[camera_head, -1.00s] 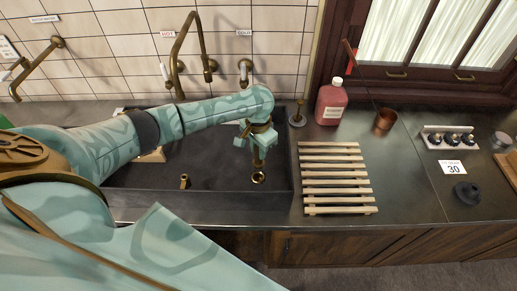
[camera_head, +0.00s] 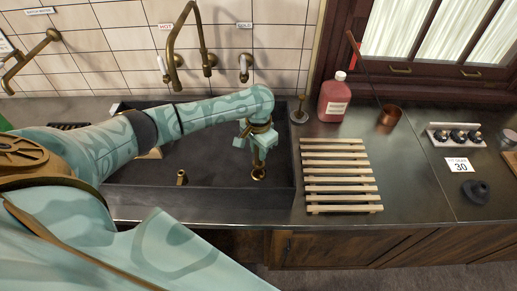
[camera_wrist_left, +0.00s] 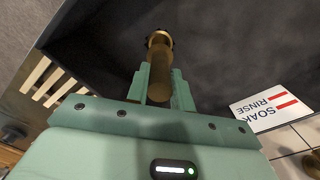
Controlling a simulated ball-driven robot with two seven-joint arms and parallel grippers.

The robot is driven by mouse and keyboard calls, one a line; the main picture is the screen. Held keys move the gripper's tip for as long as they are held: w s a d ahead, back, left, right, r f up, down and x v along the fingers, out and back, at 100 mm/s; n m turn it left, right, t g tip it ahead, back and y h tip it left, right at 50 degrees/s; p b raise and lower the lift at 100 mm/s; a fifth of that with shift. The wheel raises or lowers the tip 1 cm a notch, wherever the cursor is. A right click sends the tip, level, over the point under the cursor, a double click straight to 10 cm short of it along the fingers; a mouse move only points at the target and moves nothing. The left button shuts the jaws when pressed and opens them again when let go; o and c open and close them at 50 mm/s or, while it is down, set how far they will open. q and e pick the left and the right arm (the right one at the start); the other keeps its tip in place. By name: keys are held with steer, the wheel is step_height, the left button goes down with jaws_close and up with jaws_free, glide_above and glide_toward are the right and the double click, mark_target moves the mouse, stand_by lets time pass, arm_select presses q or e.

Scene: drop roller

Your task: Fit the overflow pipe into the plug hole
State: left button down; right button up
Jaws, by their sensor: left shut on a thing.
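My left gripper (camera_head: 259,152) is over the right part of the dark sink, pointing down. It is shut on the brass overflow pipe (camera_wrist_left: 160,75), which runs away from between the fingers in the left wrist view. In the head view the pipe is mostly hidden by the gripper. The brass plug hole (camera_head: 258,175) in the sink floor lies directly below the gripper. The pipe's lower end is at or just over the hole; I cannot tell whether it is inside. In the wrist view a dark-edged brass ring (camera_wrist_left: 159,36) shows around the pipe's far end. My right gripper is not in view.
A small brass fitting (camera_head: 182,178) stands on the sink floor (camera_head: 215,170) to the left. The sink's right wall is close to the gripper. A wooden slatted rack (camera_head: 338,176), a red bottle (camera_head: 333,98) and a copper cup (camera_head: 389,116) are on the counter at right.

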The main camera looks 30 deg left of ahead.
mark_target(258, 160)
arm_select(q)
steer(key=shift+f+p, duration=0.3)
steer(key=shift+f, duration=0.15)
steer(key=shift+p, duration=0.7)
stand_by(0.4)
steer(key=shift+f+b, duration=0.3)
steer(key=shift+f, duration=0.65)
stand_by(0.3)
steer(key=shift+f+p, duration=0.3)
steer(key=shift+f, duration=1)
stand_by(1.6)
steer(key=shift+f+p, duration=0.1)
steer(key=shift+p, duration=0.2)
stand_by(0.6)
jaws_free()
stand_by(0.3)
stand_by(0.5)
